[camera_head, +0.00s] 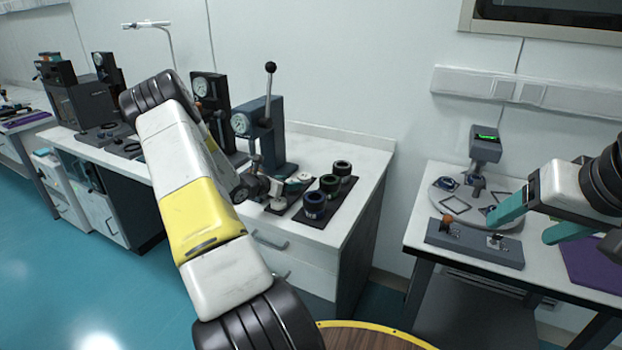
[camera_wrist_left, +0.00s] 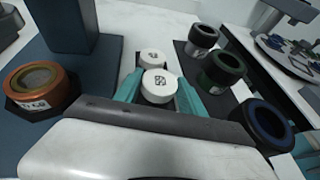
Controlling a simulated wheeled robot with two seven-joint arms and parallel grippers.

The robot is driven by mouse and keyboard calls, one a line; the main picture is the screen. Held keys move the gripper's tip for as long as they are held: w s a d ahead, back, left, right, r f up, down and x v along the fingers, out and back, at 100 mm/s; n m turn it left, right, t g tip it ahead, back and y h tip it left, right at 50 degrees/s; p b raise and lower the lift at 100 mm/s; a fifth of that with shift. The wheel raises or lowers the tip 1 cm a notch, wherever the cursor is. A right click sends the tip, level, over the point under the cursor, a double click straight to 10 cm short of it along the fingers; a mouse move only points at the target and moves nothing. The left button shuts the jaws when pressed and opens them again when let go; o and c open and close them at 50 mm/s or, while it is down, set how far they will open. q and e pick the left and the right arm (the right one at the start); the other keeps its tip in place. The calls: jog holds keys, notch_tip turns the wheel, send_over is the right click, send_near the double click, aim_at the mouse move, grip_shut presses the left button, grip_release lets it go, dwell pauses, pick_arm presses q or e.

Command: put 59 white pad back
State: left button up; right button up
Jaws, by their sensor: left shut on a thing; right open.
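My left gripper (camera_wrist_left: 158,94) is shut on a white pad (camera_wrist_left: 159,84), with a teal finger on each side of it. Its top bears a dark printed mark that I cannot read clearly. A second white pad (camera_wrist_left: 152,57) stands just beyond it, outside the fingers. In the head view my left wrist partly covers this spot at the front of the bench, beside the dark press (camera_head: 262,130). I cannot tell whether the held pad touches the surface. My right gripper (camera_head: 533,221) is open and empty in the head view, above the right table.
Black (camera_head: 342,169), green-ringed (camera_head: 330,186) and blue-ringed (camera_head: 315,204) cylinders stand in a row on a dark mat, right of the pads. A copper-coloured ring (camera_wrist_left: 40,84) sits to the left in the wrist view. The right table holds a round plate (camera_head: 449,205) and a purple mat (camera_head: 594,262).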

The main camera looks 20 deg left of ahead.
pick_arm(q)
jog(key=shift+f, duration=0.35)
jog(key=shift+f, duration=0.2)
jog(key=shift+f, duration=0.45)
jog(key=o, duration=1.5)
jog(key=shift+s+f, duration=0.1)
